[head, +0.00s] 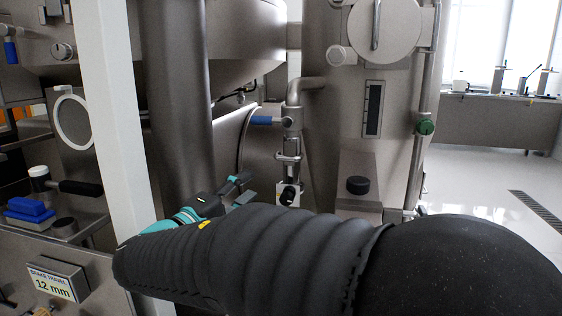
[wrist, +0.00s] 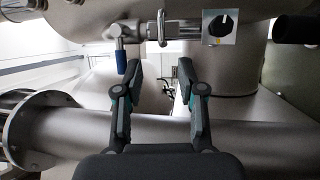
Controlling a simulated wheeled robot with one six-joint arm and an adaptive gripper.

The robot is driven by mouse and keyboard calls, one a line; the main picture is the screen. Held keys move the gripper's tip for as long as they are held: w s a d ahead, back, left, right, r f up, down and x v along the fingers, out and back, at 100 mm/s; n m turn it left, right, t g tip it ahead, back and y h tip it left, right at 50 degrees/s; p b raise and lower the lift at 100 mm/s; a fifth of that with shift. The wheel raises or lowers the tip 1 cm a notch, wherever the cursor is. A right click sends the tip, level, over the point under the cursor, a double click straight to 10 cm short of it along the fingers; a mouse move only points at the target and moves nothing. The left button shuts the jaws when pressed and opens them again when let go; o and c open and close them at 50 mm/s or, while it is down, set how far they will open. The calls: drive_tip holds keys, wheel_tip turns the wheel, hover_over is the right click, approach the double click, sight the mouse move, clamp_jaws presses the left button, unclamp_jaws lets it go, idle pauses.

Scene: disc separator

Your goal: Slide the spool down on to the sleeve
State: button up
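I cannot pick out the spool or the sleeve for certain in either view. My gripper (wrist: 162,70) is open and empty in the wrist view, with its two dark fingers well apart. A grey horizontal pipe (wrist: 160,138) passes behind the fingers. In the head view my gripper (head: 240,188) is partly hidden behind my own wrist, and its fingertips show in front of the steel machinery. It appears to hold nothing.
A thick vertical pipe (head: 178,90) and a pale post (head: 115,110) stand close on the left. A valve with a blue handle (head: 262,120) is behind my gripper. A bench (head: 495,122) stands far right; the floor (head: 480,175) there is mostly clear. A bolted flange (wrist: 18,133) shows at left in the wrist view.

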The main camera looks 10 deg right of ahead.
sight(285, 160)
drive_tip(key=p+x, duration=0.2)
drive_tip(key=x, duration=1.1)
drive_tip(key=shift+w+d, duration=0.25)
drive_tip(key=shift+d, duration=0.05)
clamp_jaws()
